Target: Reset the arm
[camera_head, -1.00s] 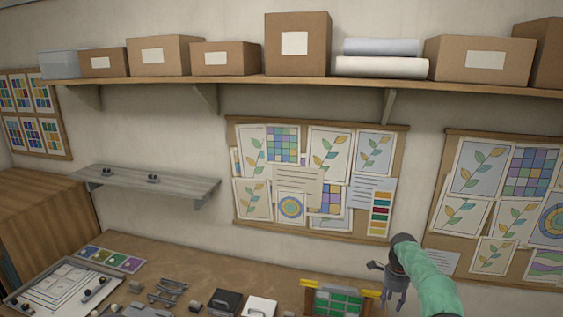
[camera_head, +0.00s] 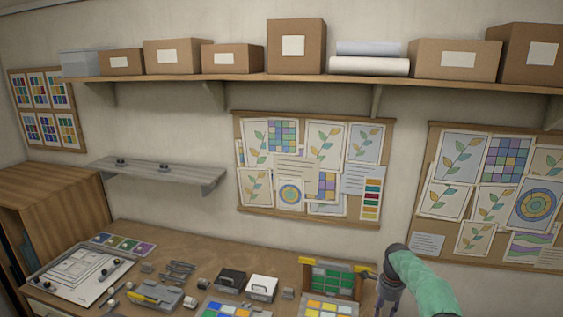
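My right arm in its green sleeve comes in at the bottom right. My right gripper (camera_head: 385,300) hangs downward at the right end of the bench, beside the yellow-edged rack with green panels (camera_head: 334,280). Its fingertips are cut off or hard to see at the bottom edge, so I cannot tell whether it is open or shut. No held object shows. My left arm and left gripper are not in view.
The workbench (camera_head: 190,248) holds a tray with a white sheet (camera_head: 78,277), a black box (camera_head: 231,279), a white box (camera_head: 262,287) and colour palettes (camera_head: 325,308). A grey wall shelf (camera_head: 160,175) and a long box-laden shelf (camera_head: 240,80) are above.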

